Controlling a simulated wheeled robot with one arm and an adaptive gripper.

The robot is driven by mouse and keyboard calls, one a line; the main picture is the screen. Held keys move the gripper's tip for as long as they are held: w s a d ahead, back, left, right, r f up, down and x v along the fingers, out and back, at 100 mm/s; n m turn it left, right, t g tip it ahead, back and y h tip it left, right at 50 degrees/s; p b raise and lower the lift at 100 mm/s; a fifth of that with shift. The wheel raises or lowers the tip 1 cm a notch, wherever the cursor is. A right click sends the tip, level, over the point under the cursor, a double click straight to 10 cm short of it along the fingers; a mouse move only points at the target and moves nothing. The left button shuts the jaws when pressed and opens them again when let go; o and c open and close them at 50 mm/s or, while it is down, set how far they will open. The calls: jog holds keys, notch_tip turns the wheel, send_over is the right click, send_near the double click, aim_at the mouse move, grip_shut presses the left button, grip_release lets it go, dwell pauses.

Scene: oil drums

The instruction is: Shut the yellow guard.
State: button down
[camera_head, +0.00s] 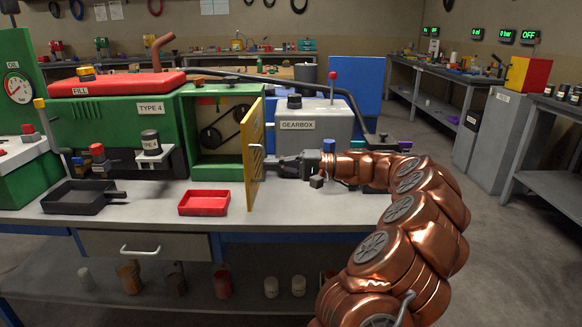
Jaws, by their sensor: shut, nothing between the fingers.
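The yellow guard (254,153) is a hinged panel on the front of the green machine (200,93). It stands swung open, seen nearly edge-on, toward the front of the bench. The opening behind it shows a dark belt and pulleys (213,137). My gripper (260,166) is at the right side of the guard, pointing left at its outer face near the handle. The fingers are shut with nothing between them. I cannot tell whether the fingertips touch the guard.
A red tray (204,203) lies on the bench below the opening, left of the guard. A black pan (78,198) lies further left. The grey gearbox (305,125) stands behind my gripper, with a red-knobbed lever (332,82). Bare bench top (300,207) lies in front.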

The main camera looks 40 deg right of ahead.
aim_at(248, 164)
jog(key=shift+x, duration=1.8)
